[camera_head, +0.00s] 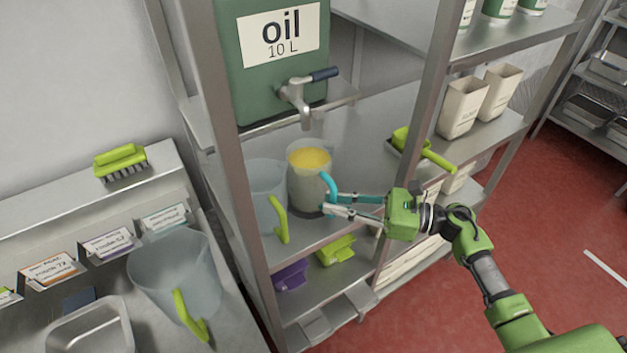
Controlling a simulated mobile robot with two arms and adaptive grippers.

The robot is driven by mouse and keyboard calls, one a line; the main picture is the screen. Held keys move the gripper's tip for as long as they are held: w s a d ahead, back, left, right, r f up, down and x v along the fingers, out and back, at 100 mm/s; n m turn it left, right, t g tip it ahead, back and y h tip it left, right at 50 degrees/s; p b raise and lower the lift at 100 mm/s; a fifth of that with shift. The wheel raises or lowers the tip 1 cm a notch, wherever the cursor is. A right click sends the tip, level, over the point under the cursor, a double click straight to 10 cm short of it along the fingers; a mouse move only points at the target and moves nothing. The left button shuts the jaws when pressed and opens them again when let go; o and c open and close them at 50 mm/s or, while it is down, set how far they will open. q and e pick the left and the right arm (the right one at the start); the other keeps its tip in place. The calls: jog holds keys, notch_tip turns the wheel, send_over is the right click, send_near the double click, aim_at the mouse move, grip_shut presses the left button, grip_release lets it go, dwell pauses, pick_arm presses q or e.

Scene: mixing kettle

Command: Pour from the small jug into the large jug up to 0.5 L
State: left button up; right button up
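A small clear jug (304,187) with a teal handle stands upright on the rack shelf, below and in front of the oil tap. Yellow liquid shows near its top. My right gripper (328,204) reaches in from the right, its fingertips at the lower part of that handle; I cannot tell whether they grip it. A large clear jug (165,270) with a lime handle stands on the steel counter at the left and looks empty. Another clear jug (262,184) with a lime handle stands left of the small jug. My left gripper is out of view.
A green oil container (250,80) with a metal tap (295,95) is above the jugs. A rack post (230,170) stands between the shelf and counter. A green brush (120,162), label cards and a steel tray (90,330) are at the left.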

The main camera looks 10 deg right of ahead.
grip_shut()
jog(key=shift+r, duration=0.25)
notch_tip(320, 180, up, 6)
jog(key=shift+f+p, duration=0.1)
jog(key=shift+p, duration=1)
